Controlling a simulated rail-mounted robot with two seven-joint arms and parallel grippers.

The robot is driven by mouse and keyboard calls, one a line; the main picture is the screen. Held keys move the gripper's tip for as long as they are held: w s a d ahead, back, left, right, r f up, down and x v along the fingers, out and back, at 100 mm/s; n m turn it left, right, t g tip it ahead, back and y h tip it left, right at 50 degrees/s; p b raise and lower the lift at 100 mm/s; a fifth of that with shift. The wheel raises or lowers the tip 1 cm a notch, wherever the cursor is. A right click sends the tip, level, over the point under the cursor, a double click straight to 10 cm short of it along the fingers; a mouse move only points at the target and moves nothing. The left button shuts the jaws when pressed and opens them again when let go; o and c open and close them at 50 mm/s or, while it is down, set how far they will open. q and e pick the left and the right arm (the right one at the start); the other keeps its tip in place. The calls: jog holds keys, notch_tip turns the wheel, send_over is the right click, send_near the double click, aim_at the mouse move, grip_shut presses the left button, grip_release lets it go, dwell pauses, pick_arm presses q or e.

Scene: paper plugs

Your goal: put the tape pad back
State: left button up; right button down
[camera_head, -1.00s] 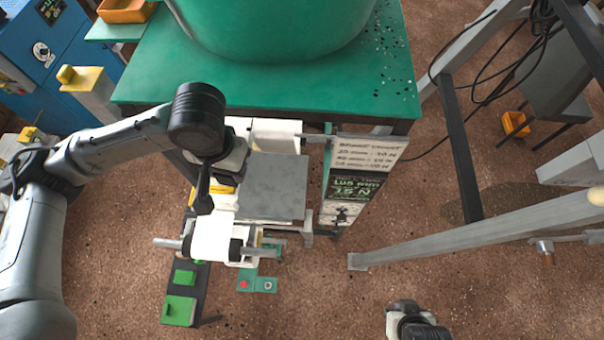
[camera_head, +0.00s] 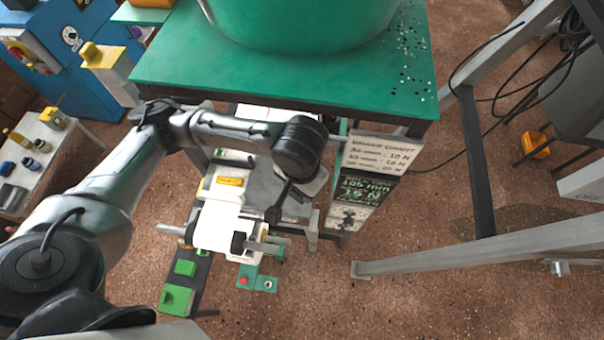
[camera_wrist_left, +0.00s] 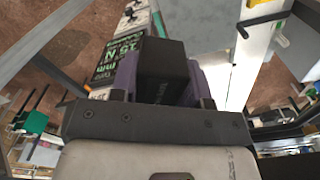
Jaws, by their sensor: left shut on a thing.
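The tape pad (camera_wrist_left: 163,75), a dark block with faint lettering, sits between the two purple-grey fingers of my left gripper (camera_wrist_left: 160,62) in the left wrist view. The gripper is shut on it. In the head view my left gripper (camera_head: 281,202) hangs over the right side of the grey plate of the paper stand, just above the roll's bar. There the pad cannot be told apart from the dark fingers. My right gripper is not in the current views.
A white paper roll (camera_head: 215,226) on a metal bar stands at the front, with a yellow label (camera_head: 230,181) behind it. A brake chart board (camera_head: 380,155) stands to the right. The green table (camera_head: 180,70) carries a large green tub (camera_head: 305,22). A grey frame beam (camera_head: 470,245) crosses at right.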

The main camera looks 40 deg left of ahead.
pick_arm(q)
jog(key=w+f+n+b, duration=0.3)
jog(key=w+f+n, duration=0.15)
jog(key=f, duration=0.65)
jog(key=w+a+f+n, duration=0.2)
jog(key=w+a+f, duration=0.1)
jog(key=a+f, duration=0.1)
jog(key=w+a+f+n, duration=0.2)
jog(key=w+a+f, duration=0.1)
jog(key=a+f, duration=0.2)
jog(key=w+a+f+n, duration=0.2)
jog(key=w+a+f, duration=0.2)
jog(key=f, duration=0.1)
jog(key=shift+a+f, duration=0.35)
jog(key=shift+a, duration=0.05)
jog(key=shift+f, duration=2.15)
jog(key=shift+f, duration=0.2)
